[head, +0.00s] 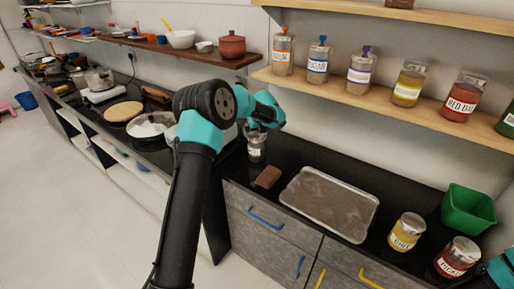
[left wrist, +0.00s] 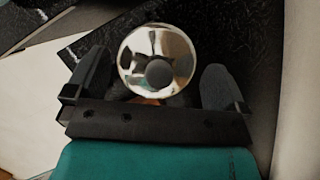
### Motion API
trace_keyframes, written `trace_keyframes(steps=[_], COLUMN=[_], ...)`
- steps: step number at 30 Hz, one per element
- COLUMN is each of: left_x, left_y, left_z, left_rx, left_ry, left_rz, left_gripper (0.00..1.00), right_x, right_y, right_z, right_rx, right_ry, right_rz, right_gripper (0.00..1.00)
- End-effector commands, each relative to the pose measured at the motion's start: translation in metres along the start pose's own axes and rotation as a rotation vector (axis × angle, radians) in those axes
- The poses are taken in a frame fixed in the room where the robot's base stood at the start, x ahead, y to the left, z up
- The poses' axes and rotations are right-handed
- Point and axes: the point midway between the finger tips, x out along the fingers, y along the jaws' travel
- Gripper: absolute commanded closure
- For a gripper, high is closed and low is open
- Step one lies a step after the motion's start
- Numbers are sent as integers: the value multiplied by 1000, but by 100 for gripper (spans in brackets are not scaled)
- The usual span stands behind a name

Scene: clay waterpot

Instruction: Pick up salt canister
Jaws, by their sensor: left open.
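In the left wrist view the canister's lid (left wrist: 157,50) sits between the two open fingers of the left gripper (left wrist: 156,68). Gaps show on both sides, and the fingers do not appear to touch it. My right gripper is out of view; only part of the right arm shows at the lower right.
A brown block (head: 268,177) and a metal tray (head: 330,203) lie right of the canister. Jars (head: 406,232) and a green bin (head: 468,211) stand farther right. A wooden shelf (head: 390,101) with several labelled jars hangs above. A lidded pan (head: 150,126) is left.

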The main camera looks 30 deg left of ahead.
Motion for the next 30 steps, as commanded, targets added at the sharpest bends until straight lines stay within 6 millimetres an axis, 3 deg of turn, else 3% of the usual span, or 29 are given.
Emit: trace_keyframes(steps=[6,21,30], left_x=[24,25,25], left_y=[1,1,1], left_z=[-1,-1,-1], left_rx=[-1,-1,-1], left_ry=[1,0,0], left_rz=[0,0,0], left_gripper=[0,0,29], right_x=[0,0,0], right_y=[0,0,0], right_z=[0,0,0], right_rx=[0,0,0], right_ry=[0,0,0], right_rz=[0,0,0], right_gripper=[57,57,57])
